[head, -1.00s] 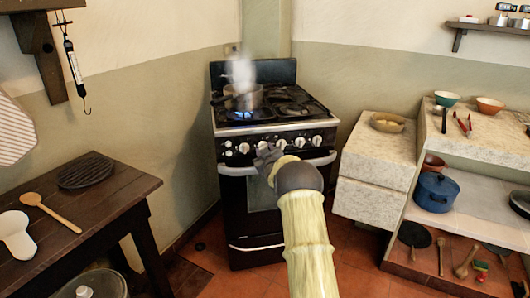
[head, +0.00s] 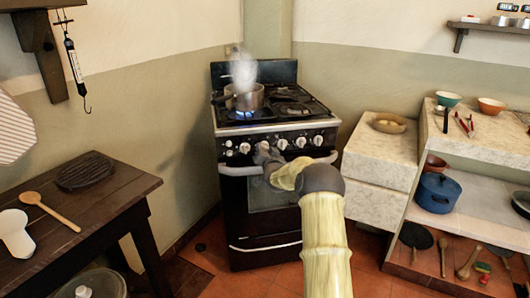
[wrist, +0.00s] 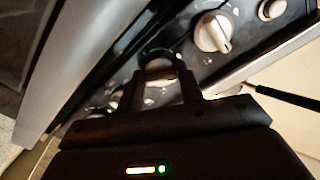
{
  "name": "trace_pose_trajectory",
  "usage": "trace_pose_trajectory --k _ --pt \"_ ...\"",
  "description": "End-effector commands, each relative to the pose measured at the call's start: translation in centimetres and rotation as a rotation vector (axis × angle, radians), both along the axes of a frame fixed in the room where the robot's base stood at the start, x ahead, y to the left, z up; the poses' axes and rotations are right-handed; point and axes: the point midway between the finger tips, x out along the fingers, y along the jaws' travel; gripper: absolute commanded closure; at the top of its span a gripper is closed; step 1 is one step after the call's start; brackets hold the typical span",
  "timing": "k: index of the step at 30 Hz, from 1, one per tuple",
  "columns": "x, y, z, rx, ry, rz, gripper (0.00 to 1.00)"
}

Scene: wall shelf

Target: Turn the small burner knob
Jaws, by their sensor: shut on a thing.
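The black stove (head: 262,205) stands against the wall with a row of pale round knobs along its front panel. My gripper (head: 264,150) is at this panel, just above the oven handle, near the middle of the row. In the wrist view my gripper (wrist: 160,85) has its two fingers on either side of a knob (wrist: 160,68) and is shut on it. The fingers and shadow hide part of this knob, so its setting cannot be read. A larger-looking free knob (wrist: 212,32) is beside it to the right.
A steaming pot (head: 245,98) sits over a blue flame on the hob's left. The oven handle (head: 238,170) runs close below my gripper. A wooden table (head: 80,205) is at left, a stone counter (head: 380,160) at right. Open tiled floor lies between.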

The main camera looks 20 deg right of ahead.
Motion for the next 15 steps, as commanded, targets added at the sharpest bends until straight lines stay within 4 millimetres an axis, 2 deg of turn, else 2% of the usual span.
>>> trace_pose_trajectory --k 15 --pt "-0.01 0.03 -0.15 0.482 -0.094 -0.001 0.86"
